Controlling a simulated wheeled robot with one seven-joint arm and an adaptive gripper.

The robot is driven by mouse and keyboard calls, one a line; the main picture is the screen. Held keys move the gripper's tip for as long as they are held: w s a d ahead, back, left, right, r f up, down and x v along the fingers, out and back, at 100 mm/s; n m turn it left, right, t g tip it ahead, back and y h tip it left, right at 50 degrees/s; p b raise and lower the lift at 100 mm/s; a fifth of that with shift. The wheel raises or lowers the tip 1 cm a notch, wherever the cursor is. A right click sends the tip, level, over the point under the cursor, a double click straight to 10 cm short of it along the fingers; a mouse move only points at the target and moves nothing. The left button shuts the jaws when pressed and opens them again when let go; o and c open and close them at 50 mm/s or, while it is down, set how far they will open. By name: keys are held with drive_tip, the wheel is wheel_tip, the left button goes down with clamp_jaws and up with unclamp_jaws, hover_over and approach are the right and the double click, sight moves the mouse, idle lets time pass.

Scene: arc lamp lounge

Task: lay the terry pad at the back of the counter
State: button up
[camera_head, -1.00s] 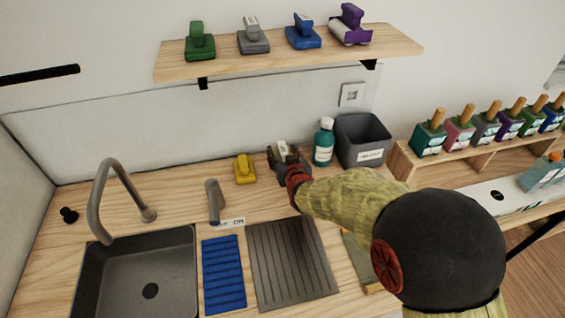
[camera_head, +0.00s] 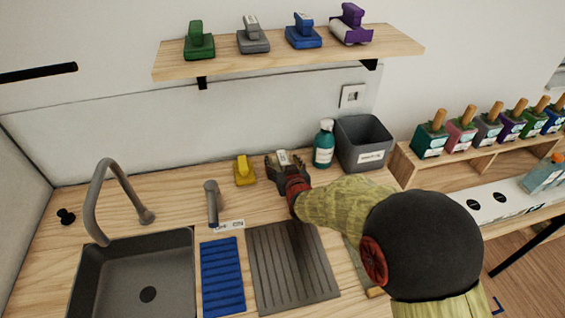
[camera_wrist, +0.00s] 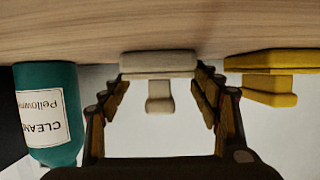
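A pale pad with a stub handle (camera_wrist: 158,63), which I take to be the terry pad, is at the back of the counter (camera_head: 160,200). It also shows in the head view (camera_head: 283,157), between a yellow pad and a teal bottle. In the wrist view it looks level with the counter top, handle toward the bottom of the picture. My gripper (camera_wrist: 160,75) has its fingers spread, one on each side of the pad. The fingers stand well clear of the narrow handle. The gap between fingertips and pad base is too small to judge.
A yellow pad (camera_head: 245,170) stands close left of my gripper. The teal bottle (camera_head: 324,144) and a grey bin (camera_head: 363,143) stand close right. A shelf (camera_head: 290,57) with several pads hangs above. The faucet (camera_head: 105,190) and sink (camera_head: 185,275) are left.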

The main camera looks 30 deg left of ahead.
idle(0.3)
drive_tip(key=shift+r, duration=0.2)
drive_tip(key=shift+s+d+r+p, duration=0.15)
drive_tip(key=shift+s+d+p, duration=0.05)
drive_tip(key=shift+s+p, duration=0.1)
drive_tip(key=p+v, duration=0.2)
drive_tip(key=v, duration=0.9)
drive_tip(key=shift+d+p, duration=0.15)
drive_tip(key=shift+p, duration=0.2)
